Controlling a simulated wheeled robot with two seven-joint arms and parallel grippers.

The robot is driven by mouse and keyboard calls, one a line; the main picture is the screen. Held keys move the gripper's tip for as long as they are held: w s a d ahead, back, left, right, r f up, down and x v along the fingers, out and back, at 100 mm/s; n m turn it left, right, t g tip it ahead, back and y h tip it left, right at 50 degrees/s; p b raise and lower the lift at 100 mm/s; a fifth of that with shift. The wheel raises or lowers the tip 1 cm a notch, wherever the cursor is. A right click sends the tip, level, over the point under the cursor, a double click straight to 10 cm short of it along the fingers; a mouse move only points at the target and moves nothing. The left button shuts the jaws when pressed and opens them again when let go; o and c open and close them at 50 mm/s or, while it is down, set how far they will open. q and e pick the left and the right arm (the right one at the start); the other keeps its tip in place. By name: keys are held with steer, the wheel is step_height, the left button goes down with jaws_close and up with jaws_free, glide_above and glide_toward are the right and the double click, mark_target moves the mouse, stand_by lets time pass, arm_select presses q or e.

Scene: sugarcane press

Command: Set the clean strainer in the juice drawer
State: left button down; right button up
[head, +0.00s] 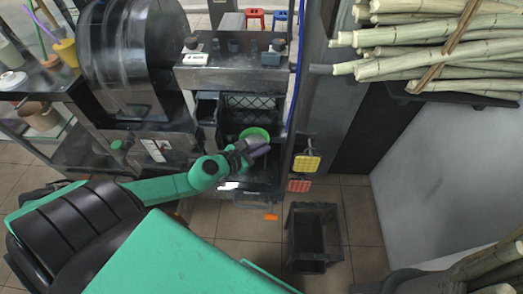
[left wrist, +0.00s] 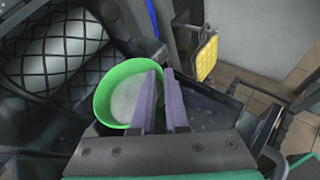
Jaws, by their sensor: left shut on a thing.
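The strainer (head: 255,132) is a round green-rimmed bowl with a pale mesh bottom. In the left wrist view the strainer (left wrist: 103,92) sits at the fingers, its mesh side partly hidden by them. My left gripper (head: 258,148) reaches into the press opening; its purple fingers (left wrist: 163,98) are shut on the strainer's near rim. A dark open drawer-like bay (head: 262,176) lies under and around the gripper. I cannot tell whether the strainer touches its floor. My right gripper is not in view.
A black grid (head: 252,101) stands behind the strainer. Yellow (head: 306,163) and red (head: 300,185) pads hang at the right edge of the press. A black crate (head: 336,245) stands on the floor. Sugarcane stalks (head: 430,45) lie on the upper right shelf. Tiled floor is open in front.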

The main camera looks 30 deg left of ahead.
arm_select(q)
steer(key=c, duration=0.9)
jaws_free()
steer(key=shift+r, duration=0.25)
steer(key=shift+s+a+f, duration=0.1)
steer(key=shift+s+f, duration=0.05)
steer(key=shift+s, duration=0.2)
steer(key=shift+b+v, duration=2)
steer(key=shift+v, duration=3.75)
steer(key=shift+w, duration=0.15)
